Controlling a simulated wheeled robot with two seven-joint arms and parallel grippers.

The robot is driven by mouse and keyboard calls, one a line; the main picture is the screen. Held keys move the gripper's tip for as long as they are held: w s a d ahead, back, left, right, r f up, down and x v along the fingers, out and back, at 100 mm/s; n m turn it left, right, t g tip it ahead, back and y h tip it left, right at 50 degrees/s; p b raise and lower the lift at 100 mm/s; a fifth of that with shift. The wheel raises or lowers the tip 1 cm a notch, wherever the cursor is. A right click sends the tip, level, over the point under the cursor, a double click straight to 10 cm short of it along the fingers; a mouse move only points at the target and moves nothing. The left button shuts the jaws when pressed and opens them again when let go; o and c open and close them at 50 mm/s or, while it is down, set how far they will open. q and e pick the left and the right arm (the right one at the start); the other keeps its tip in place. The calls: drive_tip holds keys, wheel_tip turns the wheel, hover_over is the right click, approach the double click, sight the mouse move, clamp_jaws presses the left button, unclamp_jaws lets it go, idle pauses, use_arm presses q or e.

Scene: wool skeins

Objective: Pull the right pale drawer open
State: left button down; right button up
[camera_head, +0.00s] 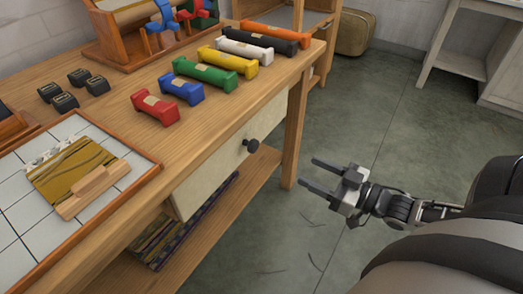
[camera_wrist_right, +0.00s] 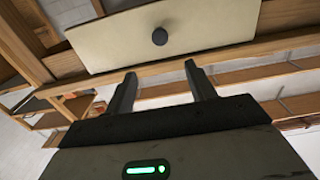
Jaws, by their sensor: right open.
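The pale drawer (camera_head: 225,160) is in the front of the wooden workbench, and its front looks flush with the bench. Its dark round knob (camera_head: 251,146) sticks out from the middle. In the right wrist view the pale drawer front (camera_wrist_right: 190,35) and its knob (camera_wrist_right: 159,37) lie beyond the fingertips. My right gripper (camera_head: 322,174) is open and empty, to the right of the knob and apart from it. It also shows in the right wrist view (camera_wrist_right: 160,80), with the knob between and past its two fingers. My left gripper is not in view.
Several coloured wool skeins (camera_head: 204,76) lie in a row on the bench top. A lower shelf (camera_head: 205,225) holds striped cloth-like items. A bench leg (camera_head: 295,130) stands near my right gripper. The floor (camera_head: 400,120) beside it is open.

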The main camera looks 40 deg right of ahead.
sight(256, 147)
drive_tip(key=b+x, duration=0.3)
drive_tip(key=x, duration=1.1)
drive_tip(key=shift+s, duration=0.1)
drive_tip(key=shift+w+a, duration=0.25)
drive_tip(key=shift+w, duration=0.2)
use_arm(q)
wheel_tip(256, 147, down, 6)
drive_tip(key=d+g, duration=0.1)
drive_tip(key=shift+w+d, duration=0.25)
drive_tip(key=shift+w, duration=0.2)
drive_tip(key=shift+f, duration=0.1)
use_arm(e)
clamp_jaws()
drive_tip(key=shift+s, duration=0.1)
